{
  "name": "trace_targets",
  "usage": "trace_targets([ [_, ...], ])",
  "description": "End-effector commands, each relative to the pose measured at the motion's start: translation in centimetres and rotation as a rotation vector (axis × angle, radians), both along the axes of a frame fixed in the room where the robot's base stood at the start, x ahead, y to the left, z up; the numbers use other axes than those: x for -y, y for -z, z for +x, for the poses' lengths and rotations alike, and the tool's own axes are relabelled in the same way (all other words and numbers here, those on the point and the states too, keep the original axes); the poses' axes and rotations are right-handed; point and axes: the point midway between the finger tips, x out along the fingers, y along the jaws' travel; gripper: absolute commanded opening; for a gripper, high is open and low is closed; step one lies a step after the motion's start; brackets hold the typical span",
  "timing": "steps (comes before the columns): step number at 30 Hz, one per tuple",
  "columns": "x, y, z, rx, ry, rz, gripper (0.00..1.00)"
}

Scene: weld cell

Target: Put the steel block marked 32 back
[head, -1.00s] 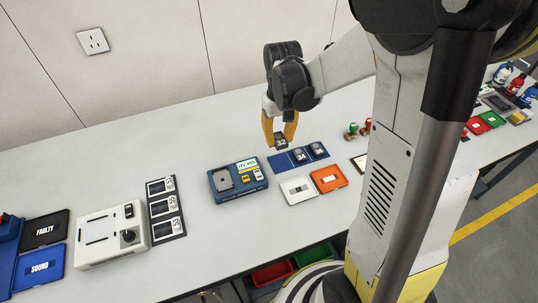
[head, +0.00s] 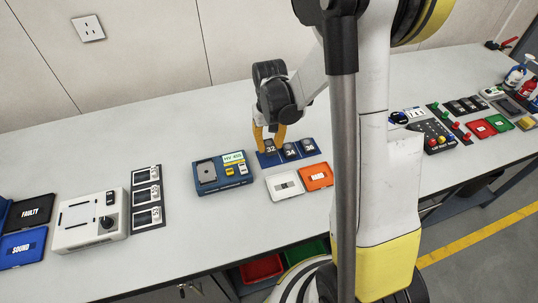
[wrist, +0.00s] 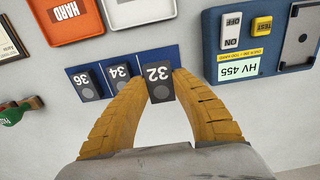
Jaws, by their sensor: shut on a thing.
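The dark steel block marked 32 (head: 270,147) is between the yellow fingers of my gripper (head: 269,139). The block is at the left end of the blue mat (head: 266,161) in the head view, in line with the blocks marked 34 (head: 290,151) and 36 (head: 308,147). The mat also shows in the wrist view (wrist: 140,57). I cannot tell whether block 32 touches the mat or hangs just above it.
A white tray (head: 272,189) and an orange tray (head: 318,185) lie in front of the mat. The blue HV 455 tester (head: 222,185) stands to the left. The bench behind the mat is clear.

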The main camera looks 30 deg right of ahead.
Motion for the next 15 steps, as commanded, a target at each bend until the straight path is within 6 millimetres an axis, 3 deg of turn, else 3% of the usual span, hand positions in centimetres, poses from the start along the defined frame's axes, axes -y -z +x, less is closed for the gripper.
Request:
trace_targets([
  [10, -0.1, 4.1, 0.2, 0.000, 0.000, 0.000, 0.00],
  [15, -0.1, 4.0, 0.1, 0.000, 0.000, 0.000, 0.00],
])
